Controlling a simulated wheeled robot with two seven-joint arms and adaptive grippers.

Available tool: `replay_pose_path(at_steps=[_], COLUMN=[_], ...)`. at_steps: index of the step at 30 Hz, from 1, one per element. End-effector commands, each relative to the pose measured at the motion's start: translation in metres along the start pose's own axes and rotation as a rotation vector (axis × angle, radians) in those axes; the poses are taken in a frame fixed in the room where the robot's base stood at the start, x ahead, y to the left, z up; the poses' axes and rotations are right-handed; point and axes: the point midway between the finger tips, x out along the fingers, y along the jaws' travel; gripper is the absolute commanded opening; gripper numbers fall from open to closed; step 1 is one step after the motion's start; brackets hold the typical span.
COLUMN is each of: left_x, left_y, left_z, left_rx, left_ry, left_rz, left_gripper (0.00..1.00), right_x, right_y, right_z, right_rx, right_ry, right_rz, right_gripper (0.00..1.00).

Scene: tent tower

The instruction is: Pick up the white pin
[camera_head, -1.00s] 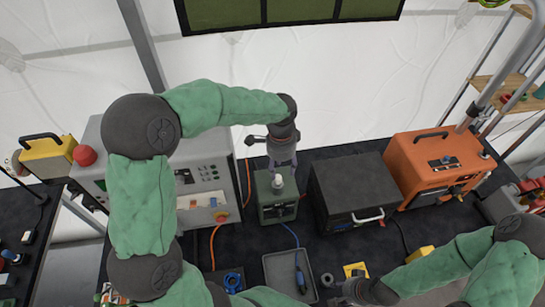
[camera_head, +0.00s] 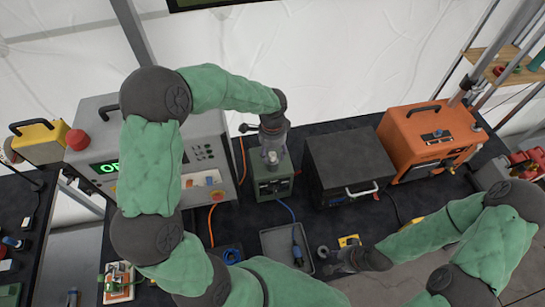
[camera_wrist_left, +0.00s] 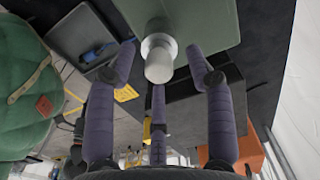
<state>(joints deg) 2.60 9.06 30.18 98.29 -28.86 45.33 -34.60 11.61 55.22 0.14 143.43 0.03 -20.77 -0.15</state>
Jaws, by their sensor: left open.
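The white pin (camera_head: 272,157) stands upright on top of a small green box (camera_head: 272,184) in the head view. It also shows in the left wrist view (camera_wrist_left: 158,60), on the box's green top (camera_wrist_left: 195,22). My left gripper (camera_head: 272,142) is at the pin from the back wall side. In the left wrist view its three purple fingers (camera_wrist_left: 160,85) are spread open, with the pin's end between the upper fingertips and a gap to each. My right gripper (camera_head: 335,262) is low over the dark table, away from the pin; its fingers are too unclear to judge.
A black case (camera_head: 348,165) and an orange machine (camera_head: 432,140) stand right of the green box. A grey control cabinet (camera_head: 205,160) stands left. In front lie a grey tray (camera_head: 272,243) with a blue-handled tool and a yellow piece (camera_head: 348,240).

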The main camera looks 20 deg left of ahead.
Motion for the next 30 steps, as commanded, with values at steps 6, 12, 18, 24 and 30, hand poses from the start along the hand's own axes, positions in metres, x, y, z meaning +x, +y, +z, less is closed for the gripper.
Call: replay_pose_path(at_steps=[6,12,18,24,30], left_x=[0.0115,0.0115,0.0114,0.0112,0.0088], left_y=[0.0002,0.0003,0.0003,0.0002,0.0003], left_z=[-0.0002,-0.0002,-0.0002,-0.0002,-0.0005], left_rx=[-0.001,-0.001,-0.001,-0.001,-0.001], left_ry=[0.001,0.001,0.001,0.001,0.001], left_rz=[0.000,0.000,0.000,0.000,0.000], left_gripper=[0.53,0.42,0.00,0.00,0.00], right_x=[-0.0004,-0.0004,-0.0004,-0.0004,-0.0020], right_y=[-0.0002,-0.0001,-0.0001,-0.0002,-0.0007], right_z=[0.0000,0.0000,0.0000,0.0000,0.0001], right_rx=[0.000,0.000,0.000,0.000,0.000], right_ry=[0.000,0.000,0.000,0.000,0.000], right_rz=[0.000,0.000,0.000,0.000,0.000], right_gripper=[0.40,0.40,0.40,0.40,0.40])
